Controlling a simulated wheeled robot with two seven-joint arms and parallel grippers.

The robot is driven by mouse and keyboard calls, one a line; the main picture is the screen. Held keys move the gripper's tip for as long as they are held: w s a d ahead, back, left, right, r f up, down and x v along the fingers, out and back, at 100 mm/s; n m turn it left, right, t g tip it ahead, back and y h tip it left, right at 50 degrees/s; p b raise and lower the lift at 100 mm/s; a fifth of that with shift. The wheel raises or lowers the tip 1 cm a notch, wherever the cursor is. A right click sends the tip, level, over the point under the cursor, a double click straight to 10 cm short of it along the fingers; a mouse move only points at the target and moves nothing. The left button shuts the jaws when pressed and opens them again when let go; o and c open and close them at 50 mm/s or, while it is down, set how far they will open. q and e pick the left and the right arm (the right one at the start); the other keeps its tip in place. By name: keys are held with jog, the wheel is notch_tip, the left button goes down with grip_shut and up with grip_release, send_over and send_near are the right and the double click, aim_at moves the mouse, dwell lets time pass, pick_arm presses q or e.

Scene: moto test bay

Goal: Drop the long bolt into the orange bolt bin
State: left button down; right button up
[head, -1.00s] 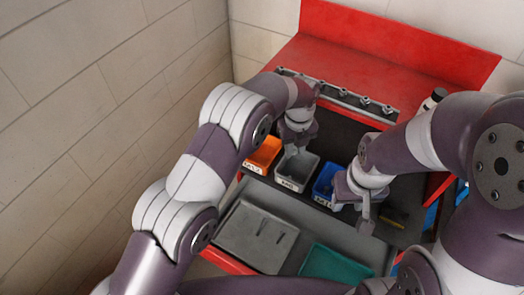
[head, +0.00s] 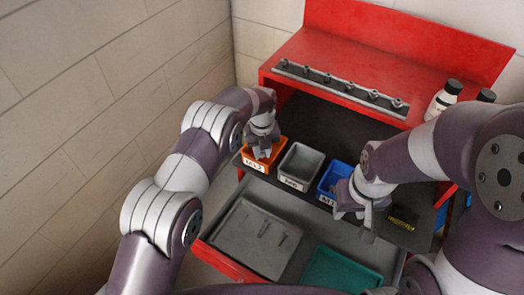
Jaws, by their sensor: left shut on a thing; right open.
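The orange bolt bin (head: 279,148), with a white label on its front, is the leftmost of a row of three bins under the red shelf. My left gripper (head: 262,154) is over the orange bin, fingers pointing down, and covers part of its opening. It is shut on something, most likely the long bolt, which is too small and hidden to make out. My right gripper (head: 362,226) is open and empty in front of the blue bin (head: 328,183).
A grey bin (head: 300,160) stands between the orange and blue bins. In the drawer in front are a grey tray (head: 225,236) with two thin bolt-like pieces and a green tray (head: 340,272). A rail (head: 340,86) of fittings and bottles (head: 444,98) are on the red shelf.

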aim_at(262, 153)
pick_arm(q)
jog(key=shift+s+f+b, duration=0.2)
jog(key=shift+f+b, duration=0.4)
jog(key=shift+s, duration=0.1)
jog(key=c, duration=0.9)
grip_release()
jog(key=r, duration=0.1)
jog(key=r+p, duration=0.1)
jog(key=r, duration=0.1)
jog(key=r+p, duration=0.1)
jog(key=shift+w+r, duration=0.25)
jog(key=shift+r, duration=0.15)
notch_tip(262, 153, up, 8)
jog(key=p, duration=0.8)
jog(key=shift+s+r, duration=0.1)
jog(key=shift+r, duration=0.15)
